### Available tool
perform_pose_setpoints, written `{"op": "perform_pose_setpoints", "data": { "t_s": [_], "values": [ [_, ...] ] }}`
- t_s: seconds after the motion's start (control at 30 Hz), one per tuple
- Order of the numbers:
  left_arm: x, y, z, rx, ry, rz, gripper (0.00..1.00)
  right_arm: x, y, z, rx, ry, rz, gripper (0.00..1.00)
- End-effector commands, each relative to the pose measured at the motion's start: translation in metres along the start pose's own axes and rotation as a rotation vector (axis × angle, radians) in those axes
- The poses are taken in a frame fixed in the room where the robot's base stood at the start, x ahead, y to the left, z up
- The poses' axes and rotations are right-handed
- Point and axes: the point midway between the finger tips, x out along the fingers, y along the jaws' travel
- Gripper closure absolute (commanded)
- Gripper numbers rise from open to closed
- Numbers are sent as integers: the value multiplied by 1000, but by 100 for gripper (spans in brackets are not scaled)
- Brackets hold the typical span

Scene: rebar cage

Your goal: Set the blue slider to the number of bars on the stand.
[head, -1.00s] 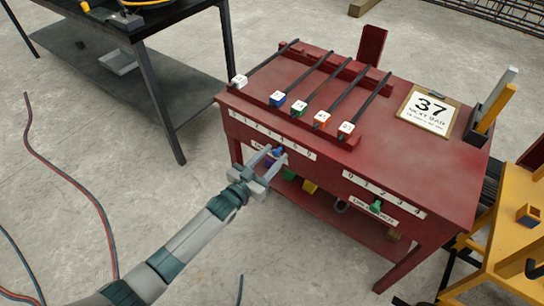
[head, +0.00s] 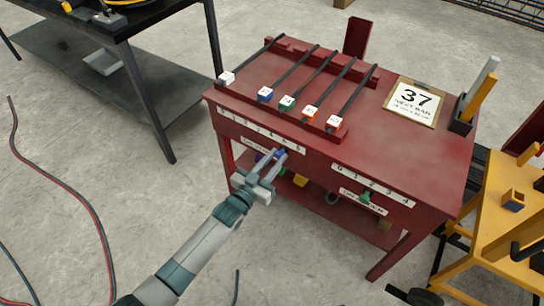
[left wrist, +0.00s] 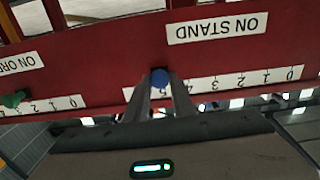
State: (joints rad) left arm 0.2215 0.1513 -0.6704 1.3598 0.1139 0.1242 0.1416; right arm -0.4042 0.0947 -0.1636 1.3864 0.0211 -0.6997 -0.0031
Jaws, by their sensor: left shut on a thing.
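The blue slider (head: 281,153) is a round knob on the front of the red bench, under a number scale (head: 260,130). My left gripper (head: 277,156) is shut on it. In the left wrist view, which is upside down, the blue knob (left wrist: 160,77) sits between the two fingertips (left wrist: 160,90), by the 5 mark. The "ON STAND" label (left wrist: 217,28) shows beside it. On the bench top, several dark bars with tagged ends lie side by side across the red stand (head: 300,118). My right gripper is out of view.
A green knob (head: 366,196) sits under a second scale (head: 372,185) to the right. A clipboard reading 37 (head: 412,102) lies on the bench top. A dark table (head: 125,40) stands at left and a yellow cart (head: 500,220) at right. Hoses lie on the floor at left.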

Motion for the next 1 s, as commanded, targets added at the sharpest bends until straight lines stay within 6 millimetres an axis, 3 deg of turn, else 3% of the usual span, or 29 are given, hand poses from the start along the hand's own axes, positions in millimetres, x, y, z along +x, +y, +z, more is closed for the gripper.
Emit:
{"op": "perform_pose_setpoints", "data": {
  "t_s": [0.03,0.07,0.1,0.13,0.47,0.67,1.0],
  "values": [
    [-1,0,1,0,-2,0,100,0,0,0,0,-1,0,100],
    [-1,0,1,0,-2,0,70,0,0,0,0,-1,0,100],
    [-1,0,1,0,-2,0,61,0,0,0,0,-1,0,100],
    [-1,0,1,0,-2,0,59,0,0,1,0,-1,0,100],
    [-1,0,1,0,0,0,59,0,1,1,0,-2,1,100],
    [-12,-1,1,0,-1,0,59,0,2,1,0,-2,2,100],
    [-66,0,2,0,-2,0,59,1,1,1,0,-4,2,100]
  ]
}}
